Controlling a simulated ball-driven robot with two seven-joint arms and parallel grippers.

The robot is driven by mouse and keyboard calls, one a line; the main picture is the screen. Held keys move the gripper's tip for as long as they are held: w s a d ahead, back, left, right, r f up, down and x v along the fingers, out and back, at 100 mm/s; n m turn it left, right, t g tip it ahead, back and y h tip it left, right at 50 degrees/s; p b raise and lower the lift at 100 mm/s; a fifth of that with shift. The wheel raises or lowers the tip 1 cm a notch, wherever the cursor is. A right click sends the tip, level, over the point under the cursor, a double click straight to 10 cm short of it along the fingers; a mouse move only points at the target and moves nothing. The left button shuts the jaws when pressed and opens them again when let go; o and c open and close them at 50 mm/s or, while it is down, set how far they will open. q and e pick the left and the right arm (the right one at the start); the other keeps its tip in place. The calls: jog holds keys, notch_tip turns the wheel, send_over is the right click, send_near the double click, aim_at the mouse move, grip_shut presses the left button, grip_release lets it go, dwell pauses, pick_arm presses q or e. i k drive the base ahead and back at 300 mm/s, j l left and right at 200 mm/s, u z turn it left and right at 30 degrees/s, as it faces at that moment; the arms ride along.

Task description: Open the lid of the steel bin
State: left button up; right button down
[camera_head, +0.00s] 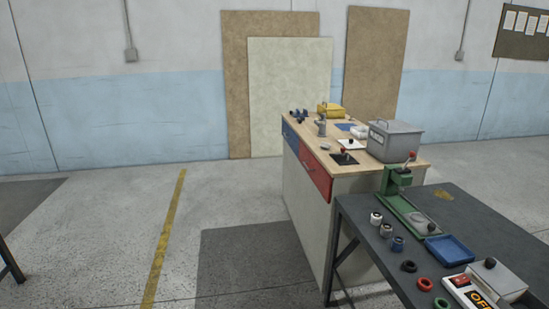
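The steel bin (394,143) is a grey metal box on the right part of the wooden-topped workbench. Its lid (397,127) lies shut on top and has a small handle (381,122) near its left end. The inside of the bin is hidden. Neither of my grippers shows in the head view.
The workbench (300,125) also holds a yellow box (329,110), blue parts and a black lever plate (344,158). A dark table (362,215) in front carries a green press (398,185), a blue tray (449,249) and several rings.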

aim_at(398, 126)
jog(key=i, duration=0.85)
jog(key=i+j+z, duration=0.1)
jog(key=i, duration=0.7)
